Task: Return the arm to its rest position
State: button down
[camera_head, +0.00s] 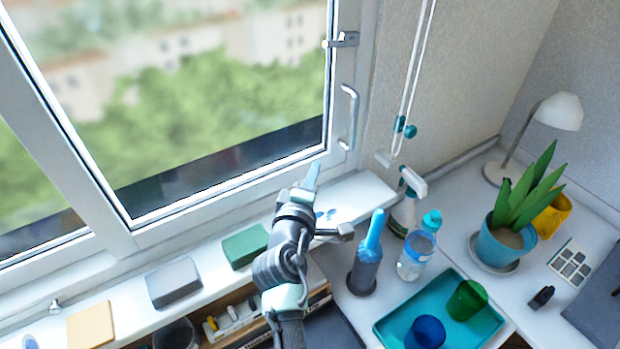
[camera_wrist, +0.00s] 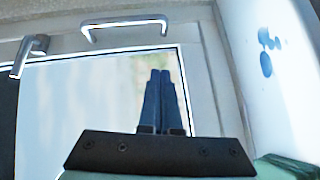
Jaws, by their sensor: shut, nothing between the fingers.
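My arm (camera_head: 282,268) reaches up from the bottom of the head view, over the white window sill. My gripper (camera_head: 312,172) is at its upper end, in front of the lower window frame. In the wrist view, the two dark fingers (camera_wrist: 161,76) lie side by side, closed and empty. They point toward the window pane (camera_wrist: 100,90), with a metal handle (camera_wrist: 125,27) beyond them. Whether the fingertips touch the window cannot be told.
On the sill are a green block (camera_head: 245,245), a grey block (camera_head: 173,283) and a yellow block (camera_head: 90,325). Right of my arm stand a blue-topped dark bottle (camera_head: 366,265), a water bottle (camera_head: 416,252), a spray bottle (camera_head: 404,210) and a teal tray (camera_head: 480,335).

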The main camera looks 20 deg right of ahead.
jog(key=shift+v, duration=1.1)
jog(key=s+a+r+m+t+y, duration=0.1)
jog(key=s+a+r+m+t, duration=0.2)
jog(key=r, duration=1.1)
jog(key=a+r+m+t+y, duration=0.1)
jog(key=a+r+m+t, duration=0.3)
jog(key=r, duration=1)
jog(key=s+a+r+m+t+y, duration=0.1)
jog(key=s+a+r+t+y, duration=0.2)
jog(key=s+r, duration=0.5)
jog(key=s+a+r+m+t+y, duration=0.2)
jog(key=s+a+r+t+y, duration=0.1)
jog(key=s+r, duration=0.5)
notch_tip(320, 180, up, 3)
jog(key=shift+a+r, duration=0.25)
jog(key=shift+a, duration=0.65)
